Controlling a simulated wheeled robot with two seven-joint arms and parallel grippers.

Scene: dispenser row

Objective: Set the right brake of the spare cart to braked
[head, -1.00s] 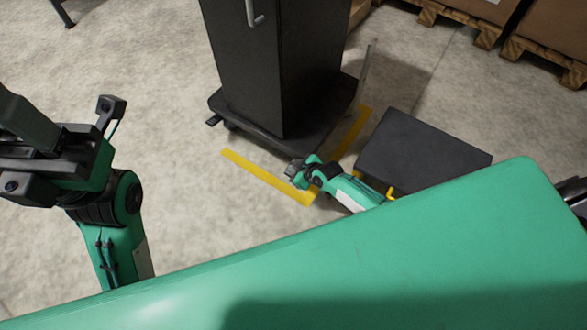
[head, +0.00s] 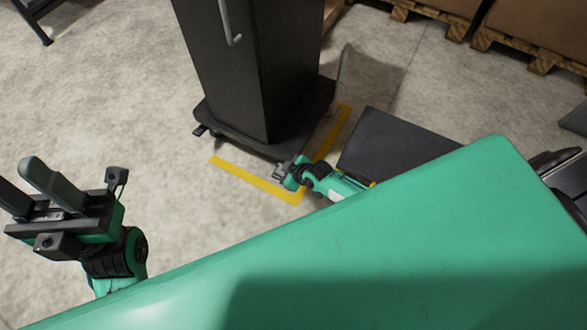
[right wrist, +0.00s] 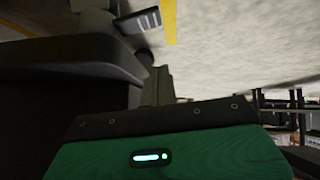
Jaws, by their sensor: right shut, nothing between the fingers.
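The spare cart is a tall black cabinet (head: 245,70) on a dark wheeled base (head: 225,122), inside yellow floor tape. A small dark pedal (head: 200,130) sticks out at the base's left front corner. My right gripper (head: 279,172) is low at the right front corner, beside the base, and hides that corner's brake in the head view. In the right wrist view, a ribbed pedal (right wrist: 138,21) shows beyond the shut fingers (right wrist: 157,88); it appears to be the right brake. Its setting is unclear, and I cannot tell contact. My left gripper (head: 32,188) is open and empty, far left.
A dark flat-topped box or platform (head: 392,145) stands right of the cart, close to my right arm. Yellow tape (head: 255,182) borders the cart. Loaded pallets (head: 500,45) stand at the back right.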

